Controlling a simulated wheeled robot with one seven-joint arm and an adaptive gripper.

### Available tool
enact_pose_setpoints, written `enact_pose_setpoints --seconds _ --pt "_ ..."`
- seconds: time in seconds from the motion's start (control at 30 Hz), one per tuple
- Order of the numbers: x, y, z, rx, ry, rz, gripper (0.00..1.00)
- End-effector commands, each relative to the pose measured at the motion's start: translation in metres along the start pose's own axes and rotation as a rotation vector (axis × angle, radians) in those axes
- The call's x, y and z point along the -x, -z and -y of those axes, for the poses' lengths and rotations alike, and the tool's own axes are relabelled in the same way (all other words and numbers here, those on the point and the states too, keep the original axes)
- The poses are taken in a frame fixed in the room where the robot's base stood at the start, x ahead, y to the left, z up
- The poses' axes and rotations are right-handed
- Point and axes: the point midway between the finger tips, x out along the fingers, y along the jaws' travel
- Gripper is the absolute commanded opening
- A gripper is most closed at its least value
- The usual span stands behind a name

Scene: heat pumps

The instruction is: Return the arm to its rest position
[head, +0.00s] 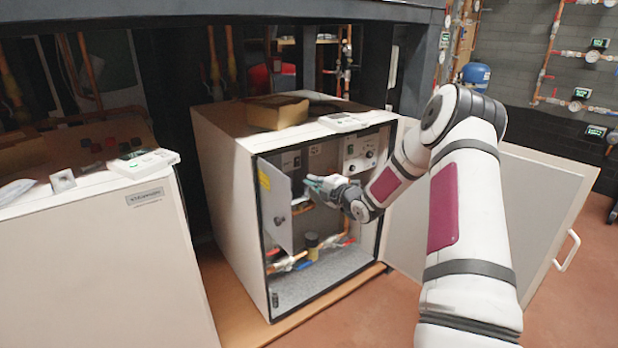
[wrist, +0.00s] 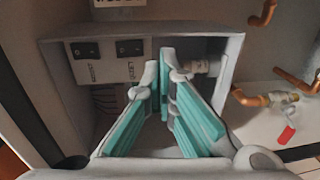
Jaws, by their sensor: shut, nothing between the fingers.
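My white arm with dark red panels reaches from the right into an open heat pump cabinet (head: 218,165) in the head view. My gripper (head: 310,182) is at the cabinet's opening, in front of a small inner box whose door (head: 275,205) stands open. In the wrist view my gripper (wrist: 165,60) has teal finger pads with the tips together and nothing between them. Behind the fingers is the grey inner box (wrist: 225,42) with two dark switches (wrist: 108,49) on a pale panel. The fingers hide part of the box's inside.
The cabinet's large outer door (head: 540,195) stands open to the right, behind my arm. Copper pipes (head: 290,262) and valves lie low inside the cabinet. A second cabinet (head: 100,260) stands at the left. A cardboard box (head: 277,113) sits on top. Red floor (head: 350,325) is clear in front.

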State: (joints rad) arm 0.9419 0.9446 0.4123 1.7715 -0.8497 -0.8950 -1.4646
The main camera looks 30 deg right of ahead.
Motion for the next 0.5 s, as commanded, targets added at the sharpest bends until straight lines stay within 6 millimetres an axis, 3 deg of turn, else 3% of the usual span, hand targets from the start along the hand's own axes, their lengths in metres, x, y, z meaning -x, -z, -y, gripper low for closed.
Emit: enact_pose_setpoints --seconds 0.3,0.5 --pt "0.048 -0.001 0.012 0.000 0.002 0.001 0.00" --pt "0.067 0.000 0.018 0.000 0.001 0.000 0.00"
